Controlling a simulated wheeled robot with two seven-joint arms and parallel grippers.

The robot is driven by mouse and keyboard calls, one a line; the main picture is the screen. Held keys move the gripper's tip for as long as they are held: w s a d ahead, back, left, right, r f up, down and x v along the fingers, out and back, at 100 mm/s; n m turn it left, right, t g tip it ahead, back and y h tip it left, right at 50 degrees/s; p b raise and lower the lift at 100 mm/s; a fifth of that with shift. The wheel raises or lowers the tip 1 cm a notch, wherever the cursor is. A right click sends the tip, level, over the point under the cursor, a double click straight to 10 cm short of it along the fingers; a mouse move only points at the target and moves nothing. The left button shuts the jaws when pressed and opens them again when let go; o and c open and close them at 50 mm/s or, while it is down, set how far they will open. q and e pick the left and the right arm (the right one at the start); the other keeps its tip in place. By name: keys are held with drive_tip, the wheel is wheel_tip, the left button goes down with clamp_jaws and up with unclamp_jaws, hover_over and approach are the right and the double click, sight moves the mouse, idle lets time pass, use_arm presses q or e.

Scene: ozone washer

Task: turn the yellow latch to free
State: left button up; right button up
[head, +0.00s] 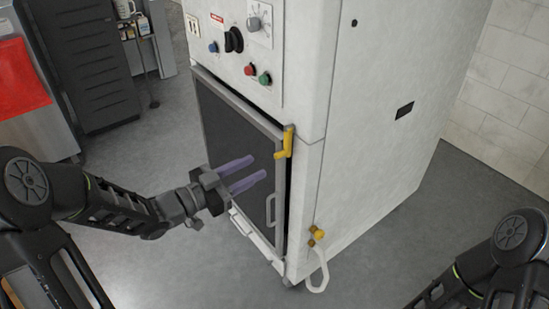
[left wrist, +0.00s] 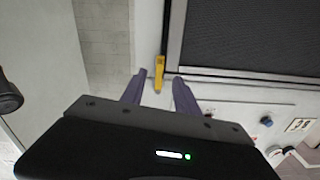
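The yellow latch (head: 286,142) is at the upper right corner of the washer's dark door (head: 235,140), its handle angled down to the left. My left gripper (head: 260,168) is open and empty, its two purple fingers pointing at the latch from the lower left. The fingertips look apart from the latch. In the left wrist view, the latch (left wrist: 159,73) shows in the gap between the fingertips of my left gripper (left wrist: 160,76). My right arm shows at the lower right of the head view, but its gripper is out of view.
The white washer cabinet (head: 375,130) has knobs and buttons above the door. A door handle (head: 271,205) is below the latch, and a brass valve with a white hose (head: 320,268) is at the lower right. A red-topped unit (head: 20,80) stands at the left. The floor between is clear.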

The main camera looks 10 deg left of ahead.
sight(284, 143)
use_arm(q)
drive_tip(key=x, duration=0.7)
drive_tip(key=shift+w, duration=0.2)
drive_tip(key=shift+d, duration=0.15)
drive_tip(key=shift+c, duration=0.3)
clamp_jaws()
idle(0.8)
